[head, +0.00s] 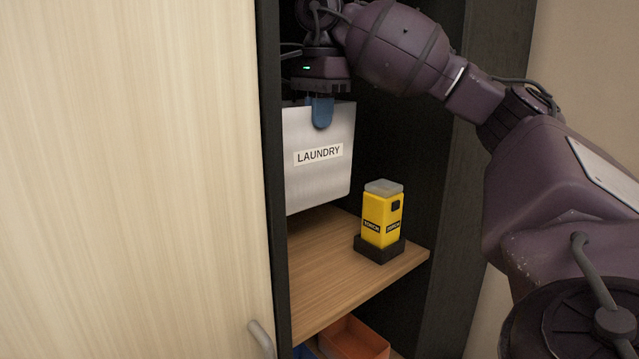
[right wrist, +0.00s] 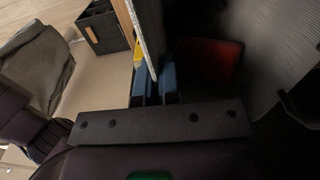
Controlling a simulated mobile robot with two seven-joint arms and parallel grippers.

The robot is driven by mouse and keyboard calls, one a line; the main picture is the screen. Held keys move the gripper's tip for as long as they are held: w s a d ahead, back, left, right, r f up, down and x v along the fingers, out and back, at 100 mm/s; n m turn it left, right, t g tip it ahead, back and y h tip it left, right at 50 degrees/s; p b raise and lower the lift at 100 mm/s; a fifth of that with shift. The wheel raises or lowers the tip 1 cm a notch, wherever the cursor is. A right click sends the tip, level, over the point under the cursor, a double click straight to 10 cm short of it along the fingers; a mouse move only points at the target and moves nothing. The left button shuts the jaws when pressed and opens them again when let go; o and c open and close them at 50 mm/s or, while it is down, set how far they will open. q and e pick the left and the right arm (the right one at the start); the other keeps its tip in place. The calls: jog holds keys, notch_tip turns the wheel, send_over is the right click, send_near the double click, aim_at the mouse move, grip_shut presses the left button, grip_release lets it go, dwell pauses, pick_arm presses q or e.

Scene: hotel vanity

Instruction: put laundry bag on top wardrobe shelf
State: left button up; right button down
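The laundry bag (head: 318,180) is a light grey, flat-faced bag with a "LAUNDRY" label, inside the wardrobe in the head view. My right gripper (head: 321,112) is above it with blue fingers, one lying over the front of its top edge. In the right wrist view the fingers (right wrist: 157,85) are closed around the bag's thin pale edge (right wrist: 143,38). The bag hangs upright, with its bottom seemingly just above the wooden wardrobe shelf (head: 318,268). The door hides its left side. My left gripper is in neither view.
A yellow torch (head: 382,217) stands in a black base on the shelf, right of the bag. An orange bin (head: 355,338) sits below. The pale wardrobe door (head: 130,180) with a grey handle (head: 262,338) fills the left. The shelf's front is bare.

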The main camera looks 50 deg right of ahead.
notch_tip(320, 180, down, 13)
jog(key=shift+r, duration=0.2)
dwell(0.5)
jog(key=shift+f, duration=0.15)
jog(key=c, duration=1.3)
grip_release()
jog(key=shift+c, duration=0.2)
notch_tip(320, 180, up, 12)
jog(key=shift+s, duration=0.2)
